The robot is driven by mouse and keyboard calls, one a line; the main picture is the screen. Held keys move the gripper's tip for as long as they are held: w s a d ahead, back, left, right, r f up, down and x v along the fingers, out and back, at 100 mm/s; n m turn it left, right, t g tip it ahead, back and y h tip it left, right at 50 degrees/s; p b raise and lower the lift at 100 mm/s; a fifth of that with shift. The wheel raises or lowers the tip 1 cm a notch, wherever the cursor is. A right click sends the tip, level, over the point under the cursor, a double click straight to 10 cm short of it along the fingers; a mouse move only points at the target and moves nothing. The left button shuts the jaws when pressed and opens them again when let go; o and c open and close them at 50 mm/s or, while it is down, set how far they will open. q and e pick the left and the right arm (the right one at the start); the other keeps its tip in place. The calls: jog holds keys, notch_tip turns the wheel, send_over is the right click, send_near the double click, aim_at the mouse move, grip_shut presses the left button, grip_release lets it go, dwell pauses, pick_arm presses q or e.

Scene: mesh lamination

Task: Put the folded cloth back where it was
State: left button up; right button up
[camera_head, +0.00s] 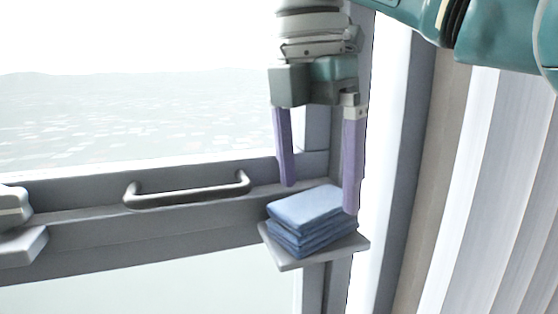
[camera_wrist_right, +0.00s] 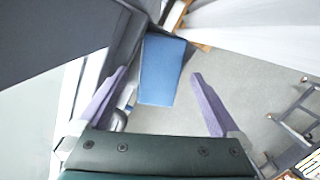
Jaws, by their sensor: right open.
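The folded blue cloth (camera_head: 306,208) lies in a stack of several layers on a small grey shelf (camera_head: 290,264) at the window frame. In the right wrist view the cloth (camera_wrist_right: 162,62) shows as a blue rectangle beyond and between the fingertips. My right gripper (camera_head: 319,199) is open, with its purple fingers pointing down at the cloth. One fingertip is at the cloth's far left side and the other is by its right side. In the right wrist view, my right gripper (camera_wrist_right: 160,74) has gaps on both sides of the cloth. My left gripper is not in view.
A metal bar handle (camera_head: 187,194) is fixed to the window rail left of the shelf. A light grey fitting (camera_head: 20,246) shows at the left edge. A pale curtain (camera_head: 480,190) hangs at the right. The right wrist view shows grey floor (camera_wrist_right: 240,85) below and a ladder-like frame (camera_wrist_right: 295,110) at the right.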

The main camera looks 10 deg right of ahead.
aim_at(309, 202)
notch_tip(309, 202, up, 8)
jog(key=shift+s+a+f, duration=0.2)
jog(key=shift+s+a, duration=0.1)
jog(key=shift+a, duration=0.1)
jog(key=shift+c, duration=0.4)
dwell(2.1)
